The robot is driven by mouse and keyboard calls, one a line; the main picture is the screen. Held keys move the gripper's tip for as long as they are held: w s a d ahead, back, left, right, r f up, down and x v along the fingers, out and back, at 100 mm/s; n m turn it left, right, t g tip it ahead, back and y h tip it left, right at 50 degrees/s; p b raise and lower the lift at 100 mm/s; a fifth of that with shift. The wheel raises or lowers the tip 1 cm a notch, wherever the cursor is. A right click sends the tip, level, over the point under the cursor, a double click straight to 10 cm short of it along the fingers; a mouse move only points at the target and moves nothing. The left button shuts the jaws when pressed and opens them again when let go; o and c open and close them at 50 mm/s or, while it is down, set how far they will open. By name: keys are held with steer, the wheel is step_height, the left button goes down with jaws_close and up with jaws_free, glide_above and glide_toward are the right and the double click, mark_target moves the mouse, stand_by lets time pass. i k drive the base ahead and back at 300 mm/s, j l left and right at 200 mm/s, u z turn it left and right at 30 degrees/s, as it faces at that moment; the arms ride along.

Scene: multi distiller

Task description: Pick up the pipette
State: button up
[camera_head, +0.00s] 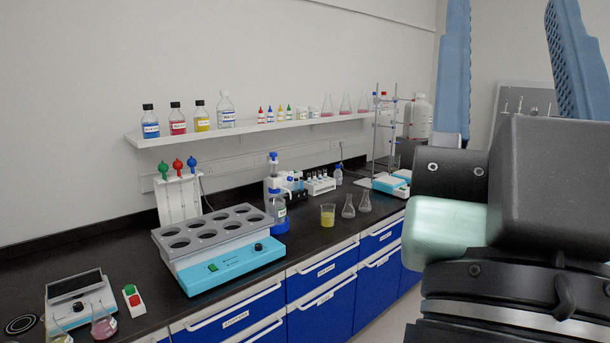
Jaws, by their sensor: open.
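Three pipettes with coloured bulbs stand upright in a white rack (180,200) on the dark counter, near the back wall at left. They are a green-topped pipette (163,168), a red-topped pipette (178,165) and a blue-topped pipette (192,163). Their lower parts are hard to make out against the white rack. My gripper (510,8) is at the upper right, close to the camera. Its two blue ribbed fingers point up, spread wide apart with nothing between them. It is far to the right of the rack. The upper finger ends are cut off by the frame.
A blue-and-grey bath with round holes (225,250) stands in front of the rack. A balance (75,300) and flasks are at front left. A wall shelf (270,127) with bottles hangs above. A beaker of yellow liquid (327,215) and empty flasks stand near the counter's front edge.

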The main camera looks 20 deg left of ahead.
mark_target(192, 162)
steer(key=i+j+u, duration=0.1)
steer(key=j+u, duration=0.15)
steer(key=u, duration=0.15)
steer(key=i+j+u, duration=0.15)
steer(key=u, duration=0.2)
steer(key=i+j+u, duration=0.15)
steer(key=u, duration=0.25)
steer(key=i+j, duration=0.3)
